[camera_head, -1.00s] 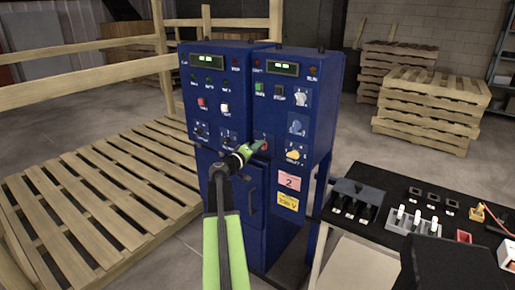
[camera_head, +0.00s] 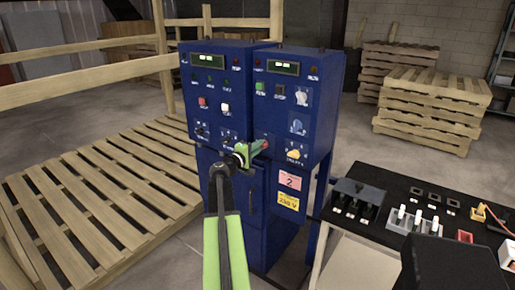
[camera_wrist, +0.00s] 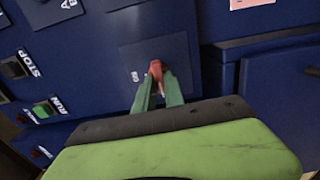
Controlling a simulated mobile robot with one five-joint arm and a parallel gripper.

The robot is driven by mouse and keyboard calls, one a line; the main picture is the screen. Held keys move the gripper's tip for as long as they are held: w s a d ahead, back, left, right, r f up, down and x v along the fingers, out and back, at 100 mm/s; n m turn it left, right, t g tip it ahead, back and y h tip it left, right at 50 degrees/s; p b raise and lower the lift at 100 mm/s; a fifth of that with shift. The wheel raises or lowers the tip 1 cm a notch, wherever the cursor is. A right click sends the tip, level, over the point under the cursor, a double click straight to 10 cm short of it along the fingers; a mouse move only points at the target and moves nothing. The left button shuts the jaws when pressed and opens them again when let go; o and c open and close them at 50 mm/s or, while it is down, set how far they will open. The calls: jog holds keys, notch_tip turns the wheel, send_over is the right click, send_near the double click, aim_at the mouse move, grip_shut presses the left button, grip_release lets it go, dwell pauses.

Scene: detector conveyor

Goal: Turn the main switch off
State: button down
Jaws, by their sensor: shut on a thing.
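The blue control cabinet (camera_head: 272,215) stands in the middle of the head view. A red switch handle (camera_wrist: 156,67) sits on a dark square plate (camera_wrist: 172,57) on the right-hand panel. My gripper (camera_wrist: 158,82) has its green fingers on both sides of this handle and is shut on it. In the head view my gripper (camera_head: 259,147) reaches the panel from the front, and only a little of the red handle (camera_head: 265,143) shows past the fingers. The handle's exact angle and its small markings are hard to read.
A blue knob (camera_head: 297,127) and a yellow knob (camera_head: 296,154) are on the panel to the right of my gripper. Green lit displays (camera_head: 284,68) are above. A table with switches (camera_head: 411,219) stands at right, a wooden pallet (camera_head: 90,215) lies at left.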

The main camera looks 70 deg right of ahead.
jog(key=shift+r, duration=0.1)
jog(key=c, duration=1.4)
grip_release()
jog(key=shift+c, duration=0.2)
jog(key=v, duration=1.7)
jog(key=shift+a, duration=0.25)
